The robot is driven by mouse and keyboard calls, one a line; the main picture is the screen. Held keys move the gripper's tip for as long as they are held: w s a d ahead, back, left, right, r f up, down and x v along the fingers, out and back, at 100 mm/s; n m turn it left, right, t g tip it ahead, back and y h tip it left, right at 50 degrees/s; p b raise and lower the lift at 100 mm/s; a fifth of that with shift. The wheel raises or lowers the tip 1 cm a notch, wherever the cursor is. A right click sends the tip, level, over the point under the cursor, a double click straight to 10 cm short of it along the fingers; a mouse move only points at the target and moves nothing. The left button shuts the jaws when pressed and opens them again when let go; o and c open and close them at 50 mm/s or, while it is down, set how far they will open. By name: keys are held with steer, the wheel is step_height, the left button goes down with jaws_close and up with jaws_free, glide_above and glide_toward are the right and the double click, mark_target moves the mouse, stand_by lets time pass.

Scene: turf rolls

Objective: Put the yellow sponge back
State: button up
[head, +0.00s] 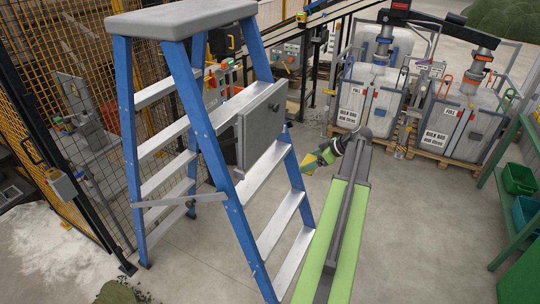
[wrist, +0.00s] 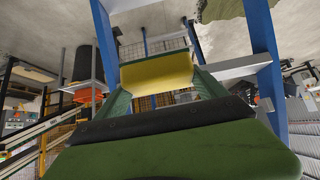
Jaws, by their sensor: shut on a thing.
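The yellow sponge (wrist: 158,72) is held between the green fingers of my gripper in the wrist view, with its broad face toward the camera. In the head view my gripper (head: 314,161) is at the end of my green arm, just right of the blue stepladder (head: 205,130), and a small yellow patch of the sponge (head: 310,158) shows there. My gripper is shut on the sponge and holds it in the air beside the ladder's lower steps. Whether it touches the ladder cannot be told. The sponge's place is not clearly seen.
A grey panel (head: 262,125) hangs on the ladder's side. A yellow-framed mesh fence (head: 85,130) stands at left. Bulk bag stations (head: 455,120) stand on pallets at back right. A green rack (head: 508,190) with bins is at right. Concrete floor (head: 410,230) is clear right of my arm.

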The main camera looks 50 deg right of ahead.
steer(key=w+a, duration=0.3)
steer(key=w, duration=0.9)
steer(key=shift+w+a, duration=0.2)
steer(key=shift+a, duration=0.1)
steer(key=w, duration=0.2)
steer(key=w+a, duration=0.1)
steer(key=w, duration=0.1)
steer(key=shift+a, duration=0.1)
steer(key=shift+w+f+b, duration=0.2)
steer(key=shift+f+b, duration=0.75)
steer(key=shift+f, duration=0.05)
steer(key=shift+s+r, duration=0.15)
steer(key=shift+r, duration=0.1)
steer(key=shift+f, duration=0.15)
steer(key=o, duration=1.3)
